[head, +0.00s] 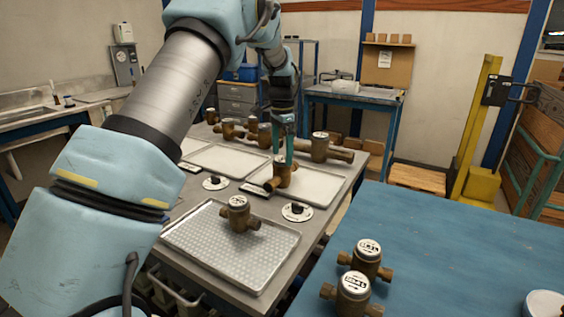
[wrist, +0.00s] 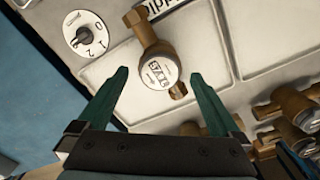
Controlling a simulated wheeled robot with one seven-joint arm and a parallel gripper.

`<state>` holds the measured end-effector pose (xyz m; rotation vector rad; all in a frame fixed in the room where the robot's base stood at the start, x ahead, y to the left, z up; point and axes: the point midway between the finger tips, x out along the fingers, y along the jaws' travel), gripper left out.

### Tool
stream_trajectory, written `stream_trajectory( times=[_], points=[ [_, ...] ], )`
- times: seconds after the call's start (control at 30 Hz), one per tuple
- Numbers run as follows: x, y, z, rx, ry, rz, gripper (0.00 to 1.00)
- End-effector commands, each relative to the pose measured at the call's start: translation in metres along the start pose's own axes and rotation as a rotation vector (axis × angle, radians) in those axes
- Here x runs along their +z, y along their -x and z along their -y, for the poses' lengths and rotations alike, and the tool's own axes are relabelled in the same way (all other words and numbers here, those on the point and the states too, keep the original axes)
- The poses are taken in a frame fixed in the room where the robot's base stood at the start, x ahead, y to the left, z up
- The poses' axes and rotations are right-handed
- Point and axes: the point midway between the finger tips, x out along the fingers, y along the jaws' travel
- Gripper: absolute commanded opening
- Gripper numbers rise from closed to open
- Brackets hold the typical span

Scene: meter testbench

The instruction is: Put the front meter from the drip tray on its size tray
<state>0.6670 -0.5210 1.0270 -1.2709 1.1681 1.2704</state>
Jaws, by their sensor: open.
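A brass meter (head: 238,217) with a white round face stands on the perforated drip tray (head: 190,245) at the front of the grey bench. My gripper (head: 283,152) is beyond it, pointing down over another brass meter (head: 281,177) at the front left part of the right-hand white tray (head: 318,187). In the wrist view my gripper (wrist: 158,75) is open, its green fingers on either side of that meter's round white face (wrist: 158,72). One end of this meter reaches toward a lettered label plate (wrist: 165,8). I cannot tell whether the fingers touch it.
Another white tray (head: 228,160) lies to the left. Round dials (head: 297,211) sit along the bench between the rows. Several brass fittings (head: 320,148) stand at the back. Two more meters (head: 354,292) stand on the blue table (head: 430,250) at right, which is otherwise mostly clear.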

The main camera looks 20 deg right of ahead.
Motion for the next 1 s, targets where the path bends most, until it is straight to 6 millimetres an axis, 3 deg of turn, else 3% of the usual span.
stream_trajectory(
  times=[0.2,0.4,0.77,0.87,1.0],
  points=[
    [0.000,0.046,0.001,-0.003,0.002,-0.004,1.00],
    [-0.001,0.078,0.001,-0.001,0.001,-0.002,1.00],
    [0.003,0.090,0.001,0.001,0.010,-0.001,1.00],
    [0.019,0.089,0.005,-0.002,0.062,-0.005,1.00],
    [0.067,0.080,0.011,-0.008,0.221,-0.017,1.00]
  ],
)
